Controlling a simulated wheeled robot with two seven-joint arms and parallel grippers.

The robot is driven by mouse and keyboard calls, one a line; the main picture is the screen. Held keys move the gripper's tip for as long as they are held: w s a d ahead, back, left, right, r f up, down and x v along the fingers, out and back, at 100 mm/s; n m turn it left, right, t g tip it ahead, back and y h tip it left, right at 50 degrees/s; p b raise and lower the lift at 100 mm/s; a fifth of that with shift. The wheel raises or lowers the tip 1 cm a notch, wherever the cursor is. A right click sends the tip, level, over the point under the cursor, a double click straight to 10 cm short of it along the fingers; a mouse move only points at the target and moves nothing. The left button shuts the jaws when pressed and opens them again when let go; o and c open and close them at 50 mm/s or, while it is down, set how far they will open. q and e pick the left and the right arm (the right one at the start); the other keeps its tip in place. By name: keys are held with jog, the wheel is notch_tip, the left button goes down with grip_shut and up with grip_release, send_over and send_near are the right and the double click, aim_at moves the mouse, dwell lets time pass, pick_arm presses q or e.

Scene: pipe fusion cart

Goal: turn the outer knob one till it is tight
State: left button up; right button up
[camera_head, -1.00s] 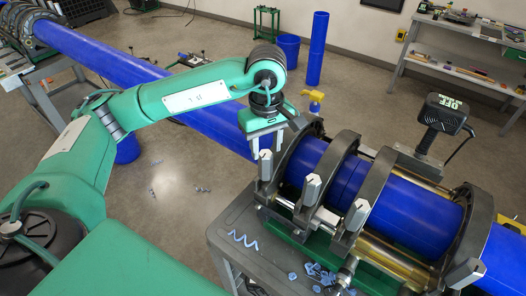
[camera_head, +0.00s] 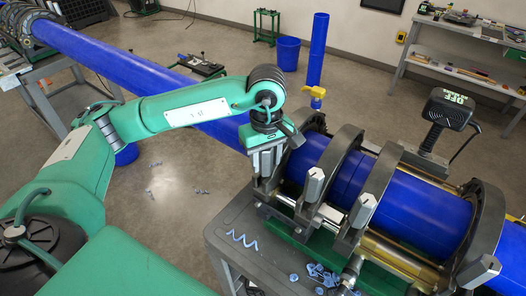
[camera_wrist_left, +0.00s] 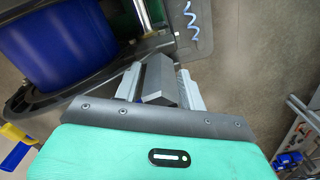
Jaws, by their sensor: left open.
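The pipe fusion clamp holds a blue pipe (camera_head: 350,180) in several dark rings, each with a grey faceted knob along the near side. The leftmost outer knob (camera_wrist_left: 157,82) shows in the left wrist view as a grey block between my left gripper's fingers (camera_wrist_left: 160,88). In the head view my left gripper (camera_head: 267,172) points down over that knob and mostly hides it. The gripper is open, with a finger on each side of the knob; I cannot tell whether they touch it. Two inner knobs (camera_head: 313,184) (camera_head: 362,211) and the far-right outer knob (camera_head: 478,268) stand clear. My right gripper is not in view.
The grey cart top (camera_head: 225,228) carries a blue curled shaving (camera_head: 243,240) and loose blue scraps (camera_head: 322,275). A black box marked OFF (camera_head: 450,107) stands behind the clamp.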

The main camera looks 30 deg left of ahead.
pick_arm(q)
jog(key=c, duration=0.7)
jog(key=m+b, duration=0.1)
jog(key=b, duration=0.2)
jog(key=shift+f+m, duration=0.2)
jog(key=shift+m, duration=0.2)
jog(key=shift+r+m+b, duration=0.1)
jog(key=shift+m+b, duration=0.4)
jog(key=shift+b, duration=0.05)
jog(key=shift+r, duration=0.15)
